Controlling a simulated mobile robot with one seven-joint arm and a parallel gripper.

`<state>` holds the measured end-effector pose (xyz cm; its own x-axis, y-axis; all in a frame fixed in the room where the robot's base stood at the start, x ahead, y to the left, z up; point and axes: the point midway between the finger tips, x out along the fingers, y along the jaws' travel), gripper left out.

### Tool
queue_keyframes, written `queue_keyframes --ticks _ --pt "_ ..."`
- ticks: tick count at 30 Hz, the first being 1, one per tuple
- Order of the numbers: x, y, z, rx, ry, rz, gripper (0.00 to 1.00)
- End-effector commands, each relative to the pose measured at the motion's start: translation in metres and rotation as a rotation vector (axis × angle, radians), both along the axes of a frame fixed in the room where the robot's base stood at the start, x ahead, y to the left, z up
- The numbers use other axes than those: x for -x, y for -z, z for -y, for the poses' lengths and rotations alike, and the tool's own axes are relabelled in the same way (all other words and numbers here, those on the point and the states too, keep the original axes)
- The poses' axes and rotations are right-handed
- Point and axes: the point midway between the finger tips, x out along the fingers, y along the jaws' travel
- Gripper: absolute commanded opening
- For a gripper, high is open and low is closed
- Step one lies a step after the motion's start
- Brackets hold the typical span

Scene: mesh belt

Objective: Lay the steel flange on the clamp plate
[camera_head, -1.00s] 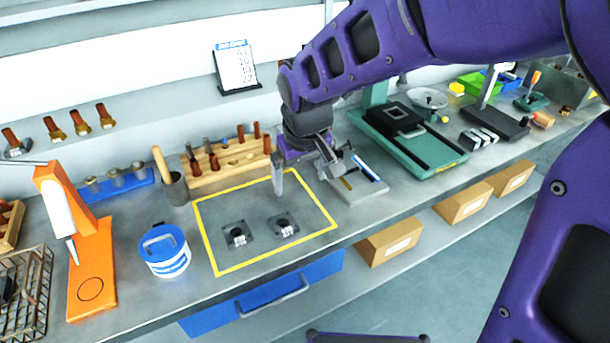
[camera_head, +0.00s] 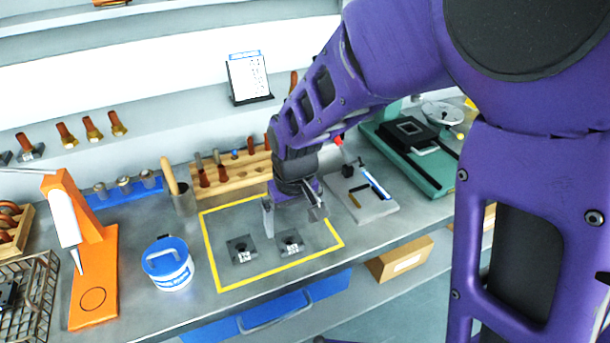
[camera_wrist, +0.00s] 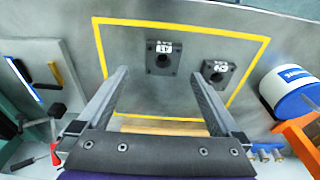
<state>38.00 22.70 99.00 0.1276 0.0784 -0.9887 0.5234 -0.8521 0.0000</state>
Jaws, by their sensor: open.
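Two dark square pieces with round raised centres and white labels lie inside the yellow outline: a left piece (camera_head: 242,250) and a right piece (camera_head: 291,243). They look alike, and I cannot tell which is the steel flange. In the wrist view the right piece (camera_wrist: 164,58) lies ahead of and between the fingertips, and the left piece (camera_wrist: 218,73) lies outside them. My gripper (camera_head: 293,214) is open and empty, just behind the right piece and above the bench. A dark plate with a pale square frame (camera_head: 409,128) on the green machine may be the clamp plate; I cannot be sure.
The wooden tool rack (camera_head: 228,172) stands behind the outline. A grey tray with tools (camera_head: 365,207) is to its right, and a white tub with a blue lid (camera_head: 167,263) to its left. An orange stand (camera_head: 95,280) is farther left. Bare bench surrounds the pieces.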

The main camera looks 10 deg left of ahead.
Motion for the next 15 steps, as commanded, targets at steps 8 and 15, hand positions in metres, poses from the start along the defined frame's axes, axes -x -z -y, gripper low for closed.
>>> queue_keyframes --ticks 8,15 --pt "-0.001 0.019 -0.002 0.001 0.0 -0.002 1.0" --pt "-0.003 0.053 -0.008 0.0 0.0 0.0 1.0"
